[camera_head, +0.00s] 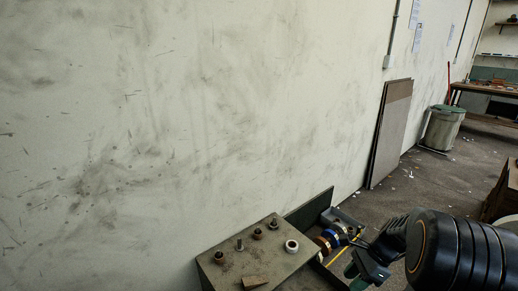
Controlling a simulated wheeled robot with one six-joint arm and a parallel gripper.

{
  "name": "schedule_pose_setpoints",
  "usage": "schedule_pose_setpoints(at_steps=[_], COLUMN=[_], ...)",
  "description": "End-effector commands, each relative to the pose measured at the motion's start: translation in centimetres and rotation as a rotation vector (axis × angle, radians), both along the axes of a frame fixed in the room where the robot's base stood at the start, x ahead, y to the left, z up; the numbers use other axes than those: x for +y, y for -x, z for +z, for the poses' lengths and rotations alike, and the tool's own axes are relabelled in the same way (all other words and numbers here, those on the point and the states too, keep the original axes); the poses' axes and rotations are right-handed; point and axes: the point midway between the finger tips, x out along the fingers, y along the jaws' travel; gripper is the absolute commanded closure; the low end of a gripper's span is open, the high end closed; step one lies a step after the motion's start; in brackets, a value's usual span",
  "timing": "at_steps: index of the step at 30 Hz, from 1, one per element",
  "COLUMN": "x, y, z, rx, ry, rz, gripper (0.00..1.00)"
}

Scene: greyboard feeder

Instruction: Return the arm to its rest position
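My arm enters from the lower right corner as a thick black link. My gripper (366,262) appears at its left end, as dark, partly greenish parts low in the picture.
The bench top (228,274) carries several small round parts, a white ring (291,246) and a wooden wedge (254,282). Boards (391,130) lean on the stained wall. A grey bin (443,128) stands farther back. Floor between is mostly open.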

Motion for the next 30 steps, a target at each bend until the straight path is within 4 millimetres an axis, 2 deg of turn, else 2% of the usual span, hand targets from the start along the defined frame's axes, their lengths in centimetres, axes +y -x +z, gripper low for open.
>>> schedule_pose_setpoints(at_steps=[1,3,9,12,15,19,24,30], x=[1.5,3.1,7.0,8.4,9.4,10.2,10.7,10.8], y=[0.4,1.3,4.2,5.6,6.8,7.9,8.7,8.8], z=[4.4,8.0,16.9,20.3,22.8,24.9,26.1,26.2], rx=[-0.076,-0.178,-0.445,-0.553,-0.641,-0.719,-0.77,-0.781], ry=[0.052,0.121,0.303,0.382,0.449,0.516,0.564,0.575], rz=[0.124,0.305,0.817,1.042,1.23,1.408,1.532,1.564], gripper=[0.63,0.63,0.63,0.63,0.63,0.63,0.63,0.63])
